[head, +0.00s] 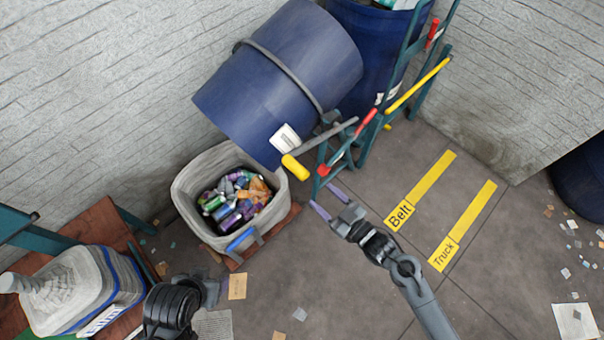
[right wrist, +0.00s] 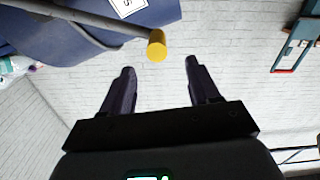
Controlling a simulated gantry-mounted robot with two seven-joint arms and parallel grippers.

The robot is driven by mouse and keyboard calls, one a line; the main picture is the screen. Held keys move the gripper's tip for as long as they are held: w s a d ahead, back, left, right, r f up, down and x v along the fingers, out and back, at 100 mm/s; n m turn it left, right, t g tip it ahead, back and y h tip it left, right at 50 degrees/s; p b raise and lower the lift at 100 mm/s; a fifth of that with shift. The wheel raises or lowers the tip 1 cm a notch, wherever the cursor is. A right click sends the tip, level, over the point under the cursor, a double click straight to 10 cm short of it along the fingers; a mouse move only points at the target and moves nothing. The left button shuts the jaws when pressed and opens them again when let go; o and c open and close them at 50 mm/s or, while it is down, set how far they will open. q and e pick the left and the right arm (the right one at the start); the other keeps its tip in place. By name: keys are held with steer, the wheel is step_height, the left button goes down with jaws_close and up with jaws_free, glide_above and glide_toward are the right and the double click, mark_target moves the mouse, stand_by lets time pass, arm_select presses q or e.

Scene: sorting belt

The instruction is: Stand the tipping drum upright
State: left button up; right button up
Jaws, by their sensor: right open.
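The blue tipping drum (head: 285,75) is tilted in a teal frame, its lower end over the grey bin (head: 187,187). A grey lever with a yellow knob (head: 296,167) extends beside it; the knob also shows in the right wrist view (right wrist: 157,46). My right gripper (head: 322,194) is open and empty, a little below and to the right of the knob in the head view. In the right wrist view, the knob lies ahead of the gap between its fingers (right wrist: 159,66), not between them. My left gripper (head: 211,288) is at the lower left, its fingers unclear.
The bin holds several crushed cans and scraps. A second blue drum (head: 372,50) stands behind, with red and yellow handles on the teal frame.

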mark_target(300, 172)
steer(key=b+x, duration=0.1)
steer(key=x, duration=0.9)
steer(key=shift+w+d+r+b, duration=0.15)
steer(key=shift+w+b, duration=0.15)
steer(key=shift+b, duration=0.1)
steer(key=shift+w+a, duration=0.3)
jaws_close()
